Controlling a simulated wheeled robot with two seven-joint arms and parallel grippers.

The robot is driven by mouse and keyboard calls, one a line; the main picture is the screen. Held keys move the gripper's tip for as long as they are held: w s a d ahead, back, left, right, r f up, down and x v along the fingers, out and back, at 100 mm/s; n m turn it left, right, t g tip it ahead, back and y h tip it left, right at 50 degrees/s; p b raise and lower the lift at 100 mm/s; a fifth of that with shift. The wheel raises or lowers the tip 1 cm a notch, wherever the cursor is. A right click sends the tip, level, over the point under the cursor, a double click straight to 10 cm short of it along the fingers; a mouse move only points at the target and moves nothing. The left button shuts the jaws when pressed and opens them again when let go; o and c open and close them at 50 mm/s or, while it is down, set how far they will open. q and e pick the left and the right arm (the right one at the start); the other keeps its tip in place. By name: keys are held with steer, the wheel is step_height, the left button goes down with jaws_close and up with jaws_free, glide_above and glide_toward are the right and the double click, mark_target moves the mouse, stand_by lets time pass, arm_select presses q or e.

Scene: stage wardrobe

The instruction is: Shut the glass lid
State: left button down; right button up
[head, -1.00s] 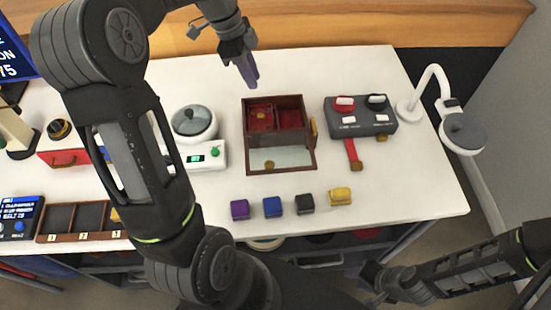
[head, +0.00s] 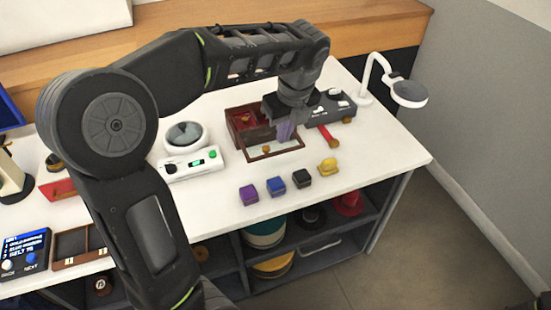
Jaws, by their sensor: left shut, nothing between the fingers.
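The dark red wooden box (head: 238,130) stands on the white table. Its glass lid (head: 275,149) is open and lies out from the box's front side, with a brown frame and a small knob (head: 266,149). I cannot tell whether the lid is slightly tilted. My left gripper (head: 285,136) is shut and empty, pointing down over the right part of the box beside the lid. I cannot tell whether it touches either. It hides the right part of the box interior.
A grey switch panel (head: 332,107) with a red lever stands right of the box. A white scale with a round pot (head: 184,135) is on the left. Purple, blue, black and yellow blocks (head: 276,185) line the front. A white lamp (head: 409,93) stands at the back right.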

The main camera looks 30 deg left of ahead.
arm_select(q)
glide_above(273, 150)
steer(key=s+d, duration=0.2)
steer(key=s, duration=0.2)
steer(key=s+d+x, duration=0.1)
steer(key=d+x, duration=0.1)
steer(key=x, duration=0.8)
steer(key=shift+w+f, duration=0.2)
steer(key=shift+f, duration=0.3)
arm_select(e)
steer(key=shift+r, duration=0.25)
arm_select(q)
steer(key=shift+p, duration=0.3)
